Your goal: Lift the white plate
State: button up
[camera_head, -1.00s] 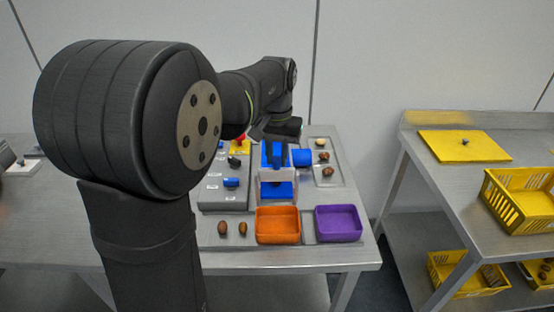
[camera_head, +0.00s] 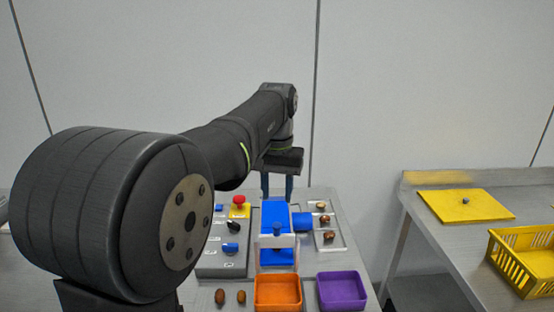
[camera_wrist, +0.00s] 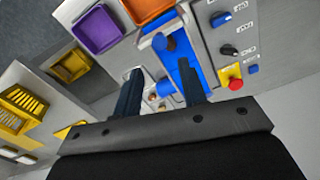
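A blue device (camera_head: 276,212) with a white frame stands in the middle of the bench. A pale plate (camera_head: 262,240) with a blue knob (camera_head: 277,229) sits across its front; its lower part is hard to make out against the blue behind. My gripper (camera_head: 277,195) is above and behind the device, fingers pointing down, open and empty. In the wrist view my gripper's two fingers (camera_wrist: 160,70) stand well apart, with the blue device and knob (camera_wrist: 159,42) beyond them. The gripper is apart from the plate.
An orange tray (camera_head: 278,308) and a purple tray (camera_head: 342,304) stand in front. A grey control panel (camera_head: 208,270) with a red button (camera_head: 239,200) is at left. Brown dates lie on a tray (camera_head: 343,240) at right. A second bench holds a yellow basket (camera_head: 515,266).

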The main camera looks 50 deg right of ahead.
notch_tip(320, 180, up, 9)
send_over(277, 224)
jog(key=shift+f, duration=0.1)
dwell(0.6)
notch_tip(277, 224, down, 18)
jog(key=shift+f, duration=0.1)
dwell(0.5)
notch_tip(277, 224, up, 18)
dwell(0.9)
jog(key=shift+f, duration=9)
